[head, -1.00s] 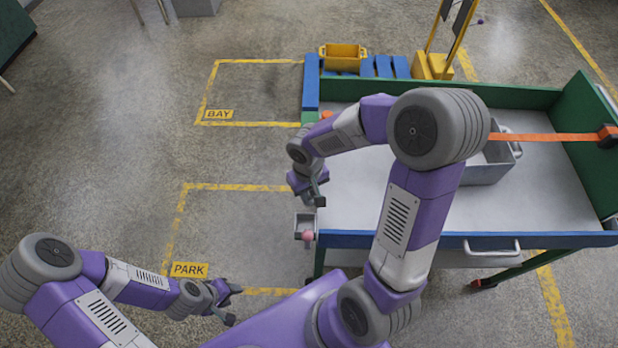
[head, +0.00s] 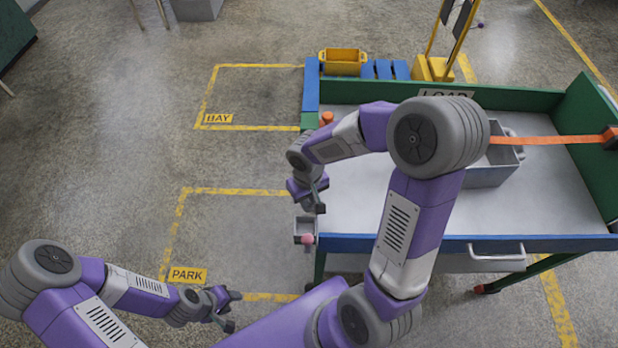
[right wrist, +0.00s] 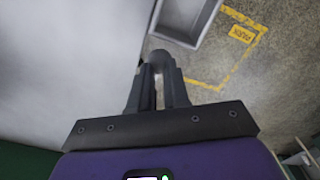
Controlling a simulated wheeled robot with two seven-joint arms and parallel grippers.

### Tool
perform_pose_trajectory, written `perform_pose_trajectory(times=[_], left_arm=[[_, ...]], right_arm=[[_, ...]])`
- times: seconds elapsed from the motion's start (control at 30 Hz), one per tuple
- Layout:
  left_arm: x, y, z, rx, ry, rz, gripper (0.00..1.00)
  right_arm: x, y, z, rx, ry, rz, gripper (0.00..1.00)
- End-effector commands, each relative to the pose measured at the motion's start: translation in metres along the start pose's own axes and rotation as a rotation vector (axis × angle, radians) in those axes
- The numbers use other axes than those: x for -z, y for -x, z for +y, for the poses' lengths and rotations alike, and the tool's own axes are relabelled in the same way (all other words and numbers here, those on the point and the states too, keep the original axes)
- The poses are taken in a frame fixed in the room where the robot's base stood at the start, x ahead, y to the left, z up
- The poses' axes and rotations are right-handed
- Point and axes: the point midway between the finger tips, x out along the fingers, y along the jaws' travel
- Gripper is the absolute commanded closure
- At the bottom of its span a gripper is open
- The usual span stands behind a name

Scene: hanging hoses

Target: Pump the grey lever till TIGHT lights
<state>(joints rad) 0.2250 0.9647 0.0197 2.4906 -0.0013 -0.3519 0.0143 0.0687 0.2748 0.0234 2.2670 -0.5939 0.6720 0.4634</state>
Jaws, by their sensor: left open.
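I cannot make out the grey lever or a TIGHT light in either view; my right arm covers part of the bench (head: 350,222). An orange strap (head: 560,140) runs over a grey bin (head: 488,176) to a dark fitting with an orange part (head: 610,138) at the bench's right wall. My right gripper (head: 312,207) points down by the bench's left edge. My left gripper (head: 236,311) is open and empty at the lower left, away from the bench.
A yellow bin (head: 343,62) and blue blocks (head: 384,70) are behind the bench. The floor at left is clear, with BAY and PARK markings.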

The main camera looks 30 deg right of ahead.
Motion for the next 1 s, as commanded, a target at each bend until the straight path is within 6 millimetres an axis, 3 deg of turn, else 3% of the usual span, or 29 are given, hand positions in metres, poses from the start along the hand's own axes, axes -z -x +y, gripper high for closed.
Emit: perform_pose_trajectory(times=[0.5, 0.77, 1.0], left_arm=[[-0.002, 0.037, 0.014, 0.0, 0.0, 0.0, 0.57], [-0.002, 0.04, 0.015, 0.0, 0.0, 0.0, 0.57], [-0.002, 0.055, 0.021, 0.0, 0.0, 0.0, 0.57]], right_arm=[[0.003, 0.048, 0.001, 0.0, 0.001, 0.0, 0.85], [0.004, 0.051, 0.002, 0.0, 0.001, -0.001, 0.85], [0.011, 0.069, 0.006, 0.001, -0.002, 0.0, 0.85]])
